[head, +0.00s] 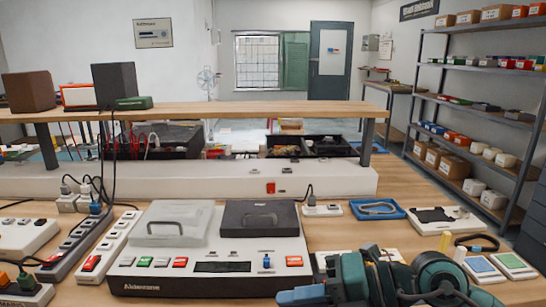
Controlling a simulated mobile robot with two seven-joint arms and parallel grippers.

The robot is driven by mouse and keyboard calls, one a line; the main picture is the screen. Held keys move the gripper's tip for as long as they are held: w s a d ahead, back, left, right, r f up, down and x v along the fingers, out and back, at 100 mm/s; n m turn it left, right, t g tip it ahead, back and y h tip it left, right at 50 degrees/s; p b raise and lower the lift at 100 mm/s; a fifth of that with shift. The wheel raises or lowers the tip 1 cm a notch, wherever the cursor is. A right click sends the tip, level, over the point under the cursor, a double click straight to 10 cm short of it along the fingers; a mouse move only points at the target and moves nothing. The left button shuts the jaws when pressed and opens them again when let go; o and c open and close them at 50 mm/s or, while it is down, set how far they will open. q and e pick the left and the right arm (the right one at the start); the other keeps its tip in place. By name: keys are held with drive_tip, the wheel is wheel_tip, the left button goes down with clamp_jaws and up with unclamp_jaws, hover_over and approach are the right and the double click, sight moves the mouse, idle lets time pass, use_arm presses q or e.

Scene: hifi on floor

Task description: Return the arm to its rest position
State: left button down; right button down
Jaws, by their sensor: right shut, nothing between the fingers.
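My right arm is the teal and dark grey arm at the bottom, right of centre. Its gripper (303,296) points left, low in the frame, near the front right corner of a white device (225,277). The gripper is shut and holds nothing. Part of it is cut off by the bottom edge. My left gripper is not in view.
Power strips (110,245) and cables crowd the left. A blue tray (377,209), a white board (442,219) and small pads (482,265) lie on the right. A raised wooden shelf (200,111) crosses behind. Bare tabletop (335,235) shows right of the device.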

wheel_tip(320, 180, up, 5)
drive_tip(key=m+t+y+p, duration=0.3)
drive_tip(key=m+t+y, duration=0.3)
drive_tip(key=m, duration=0.3)
drive_tip(key=w+d+f+m+t+h+p, duration=0.1)
drive_tip(key=d+f+m+t+h+p, duration=0.1)
drive_tip(key=d+f+m+t+h, duration=0.5)
drive_tip(key=w+f+m+t+h+p, duration=0.1)
drive_tip(key=f+m+t+h+p, duration=0.3)
drive_tip(key=m, duration=0.6)
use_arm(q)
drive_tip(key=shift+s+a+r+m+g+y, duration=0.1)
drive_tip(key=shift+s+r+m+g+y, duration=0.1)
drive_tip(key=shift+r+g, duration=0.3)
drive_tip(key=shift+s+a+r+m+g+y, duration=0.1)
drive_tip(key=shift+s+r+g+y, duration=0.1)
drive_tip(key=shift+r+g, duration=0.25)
use_arm(e)
drive_tip(key=s+d+f+m+g+h, duration=0.2)
drive_tip(key=s+f+m+g, duration=0.1)
drive_tip(key=s+f, duration=0.3)
drive_tip(key=s+d+f+m+g+h, duration=0.2)
drive_tip(key=s+f+g, duration=0.3)
drive_tip(key=f, duration=0.4)
drive_tip(key=shift+s+f+m+g+h, duration=0.25)
drive_tip(key=shift+s+m+g+h, duration=0.15)
drive_tip(key=shift+m+h, duration=0.45)
